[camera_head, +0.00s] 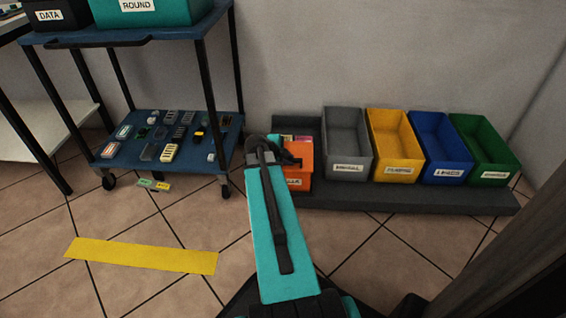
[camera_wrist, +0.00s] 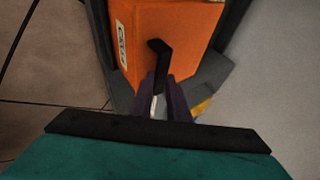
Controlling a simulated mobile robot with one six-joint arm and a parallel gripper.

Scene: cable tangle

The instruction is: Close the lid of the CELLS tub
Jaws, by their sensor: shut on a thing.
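The orange tub (camera_head: 304,154) stands at the left end of the bin row. Its white label (camera_head: 293,182) is partly hidden by my arm, and only its last letters show. In the wrist view its orange face (camera_wrist: 180,25) fills the upper middle, with the label (camera_wrist: 121,42) on the left. A black angled handle (camera_wrist: 160,47) rises in front of that face. My gripper (camera_wrist: 161,88) has its purple fingers close together at the lower end of this handle, shut on it. I cannot tell how far the lid is open; my arm hides part of the tub.
Grey (camera_head: 347,128), yellow (camera_head: 394,133), blue (camera_head: 440,137) and green (camera_head: 484,147) open bins stand to the right on a dark low platform (camera_head: 400,194). A blue cart (camera_head: 122,165) with small parts is at the left. A yellow floor strip (camera_head: 140,255) lies on clear tiles.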

